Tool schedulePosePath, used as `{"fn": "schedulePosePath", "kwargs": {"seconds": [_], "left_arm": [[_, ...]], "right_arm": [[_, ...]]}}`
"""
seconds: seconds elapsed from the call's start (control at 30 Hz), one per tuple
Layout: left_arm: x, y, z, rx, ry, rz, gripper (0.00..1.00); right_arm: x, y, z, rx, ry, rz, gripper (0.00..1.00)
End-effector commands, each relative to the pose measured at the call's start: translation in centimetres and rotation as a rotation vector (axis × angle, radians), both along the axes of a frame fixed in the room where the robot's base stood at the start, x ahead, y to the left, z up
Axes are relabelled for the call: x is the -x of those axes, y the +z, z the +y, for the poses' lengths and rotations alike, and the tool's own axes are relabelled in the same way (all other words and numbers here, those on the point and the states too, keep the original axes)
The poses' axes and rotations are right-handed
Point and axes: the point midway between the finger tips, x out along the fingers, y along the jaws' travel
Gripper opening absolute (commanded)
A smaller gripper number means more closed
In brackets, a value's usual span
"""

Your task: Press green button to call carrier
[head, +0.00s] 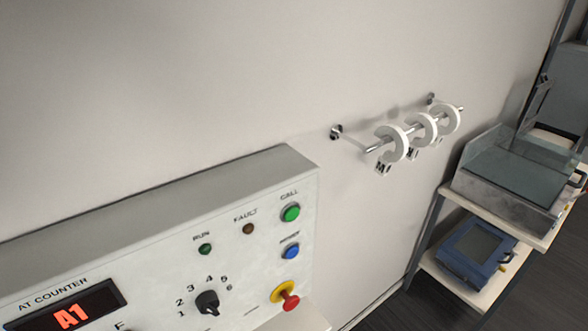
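The green button (291,212) sits at the upper right of a pale control panel (262,262), under the label CALL. No finger or tool touches it. Neither of my grippers shows in the head view. No carrier can be made out for certain.
The panel also has a blue button (291,251), a red knob (289,300) on a yellow base, a black rotary dial (207,302) and a display (68,315) reading A1. A wall rail (373,148) holds white size rings. A shelf (470,285) with equipment stands right.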

Motion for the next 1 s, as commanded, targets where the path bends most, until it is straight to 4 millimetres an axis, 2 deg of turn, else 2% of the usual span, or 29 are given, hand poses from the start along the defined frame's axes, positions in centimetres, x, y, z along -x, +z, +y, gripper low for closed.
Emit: {"fn": "schedulePosePath", "kwargs": {"seconds": [0.03,0.3,1.0], "left_arm": [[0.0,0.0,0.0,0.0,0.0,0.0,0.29],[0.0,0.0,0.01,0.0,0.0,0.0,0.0],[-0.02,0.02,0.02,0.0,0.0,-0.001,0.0]], "right_arm": [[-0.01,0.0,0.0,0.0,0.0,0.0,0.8],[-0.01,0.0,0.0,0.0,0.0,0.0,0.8],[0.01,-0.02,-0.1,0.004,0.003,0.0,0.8]]}}
